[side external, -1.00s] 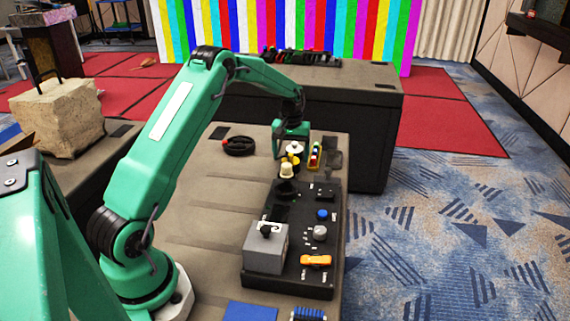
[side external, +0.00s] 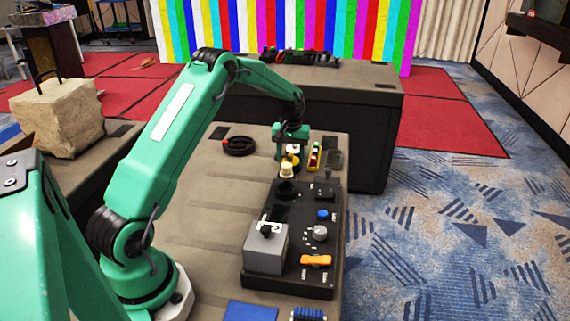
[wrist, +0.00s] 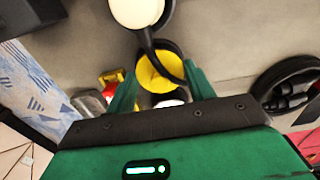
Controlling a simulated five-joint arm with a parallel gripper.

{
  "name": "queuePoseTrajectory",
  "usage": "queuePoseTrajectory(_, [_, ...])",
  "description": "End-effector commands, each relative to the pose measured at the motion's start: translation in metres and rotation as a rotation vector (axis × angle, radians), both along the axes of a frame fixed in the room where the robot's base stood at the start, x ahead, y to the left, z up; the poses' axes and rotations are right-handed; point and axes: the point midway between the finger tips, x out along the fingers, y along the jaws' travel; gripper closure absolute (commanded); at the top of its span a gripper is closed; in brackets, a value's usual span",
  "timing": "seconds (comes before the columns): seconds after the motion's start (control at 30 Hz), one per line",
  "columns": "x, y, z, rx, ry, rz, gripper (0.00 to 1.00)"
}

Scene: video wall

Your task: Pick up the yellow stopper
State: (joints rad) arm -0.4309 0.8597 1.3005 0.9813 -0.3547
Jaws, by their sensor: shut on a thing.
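The yellow stopper (wrist: 158,72) shows in the wrist view as a round yellow top with a dark rim, between the two green fingers of my gripper (wrist: 161,84). In the side view, the yellow stopper (side external: 297,161) is low beside the cream knob, partly hidden. My gripper (side external: 292,146) points down over it and is shut on it. A white patch shows nearer the palm in the wrist view. I cannot tell whether the stopper is clear of the table.
A cream knob (side external: 287,169) stands close by, at the far end of the black panel (side external: 281,263). The bench left of the panel is clear.

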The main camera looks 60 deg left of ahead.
Motion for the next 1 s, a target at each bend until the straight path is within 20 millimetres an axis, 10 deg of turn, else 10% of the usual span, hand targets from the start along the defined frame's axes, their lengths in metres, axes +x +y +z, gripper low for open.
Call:
queuePoseTrajectory(0.67, [0.001,0.0,0.044,0.002,-0.004,0.0,0.68])
queuePoseTrajectory(1.0, [-0.006,-0.061,0.078,0.001,-0.002,-0.004,0.68])
